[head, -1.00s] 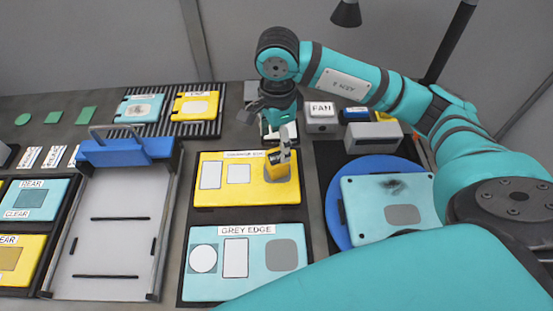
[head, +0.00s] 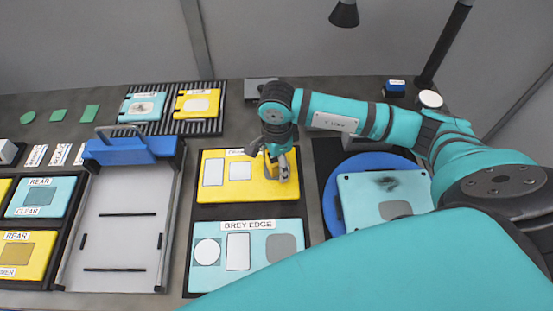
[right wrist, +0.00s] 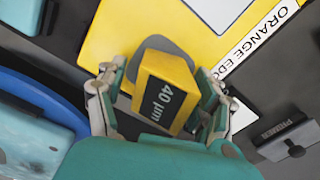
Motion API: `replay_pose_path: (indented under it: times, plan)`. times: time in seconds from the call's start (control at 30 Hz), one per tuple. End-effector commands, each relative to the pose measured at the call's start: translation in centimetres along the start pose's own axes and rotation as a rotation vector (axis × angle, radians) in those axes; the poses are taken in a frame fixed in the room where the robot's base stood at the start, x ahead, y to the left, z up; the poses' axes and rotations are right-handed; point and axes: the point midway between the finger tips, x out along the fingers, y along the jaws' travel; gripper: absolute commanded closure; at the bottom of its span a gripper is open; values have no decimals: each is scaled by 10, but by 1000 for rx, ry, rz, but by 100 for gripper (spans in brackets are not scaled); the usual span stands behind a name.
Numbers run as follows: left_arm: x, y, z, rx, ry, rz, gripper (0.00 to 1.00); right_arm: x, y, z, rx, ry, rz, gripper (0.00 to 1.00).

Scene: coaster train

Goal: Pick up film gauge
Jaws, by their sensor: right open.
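The film gauge (right wrist: 180,73) is a yellow block with a dark face marked "40 µm" in the right wrist view. It stands on the grey patch of the yellow ORANGE EDGE panel (head: 240,195). In the head view the gauge (head: 271,168) is partly hidden by my right gripper (head: 279,166). In the wrist view my right gripper (right wrist: 165,92) is open, with one finger on each side of the gauge. A gap shows beside the gauge; I cannot tell whether either finger touches it. My left gripper is not in view.
The GREY EDGE panel (head: 215,281) lies in front of the yellow panel. A blue disc (head: 334,207) with a light blue plate (head: 360,220) is to the right. A blue-handled tray (head: 120,195) is to the left. A PRIMER block (right wrist: 287,142) lies beside the panel.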

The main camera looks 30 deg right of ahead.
Motion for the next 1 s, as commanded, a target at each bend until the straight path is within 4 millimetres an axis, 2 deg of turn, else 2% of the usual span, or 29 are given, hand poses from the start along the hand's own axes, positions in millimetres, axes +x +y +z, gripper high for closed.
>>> replay_pose_path:
  times: [0.07, 0.5, 0.57, 0.83, 1.0]
  plan:
    - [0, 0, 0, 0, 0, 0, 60, 0, 0, 0, 0, 0, 0, 39]
    - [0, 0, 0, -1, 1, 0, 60, -1, 0, 0, 1, 0, 0, 96]
    - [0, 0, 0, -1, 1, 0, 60, -1, 0, 0, 1, 0, -1, 100]
    - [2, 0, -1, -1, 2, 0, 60, -3, -1, 0, 1, 0, -2, 100]
    - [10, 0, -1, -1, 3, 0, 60, -14, -1, 0, 1, -1, -4, 100]
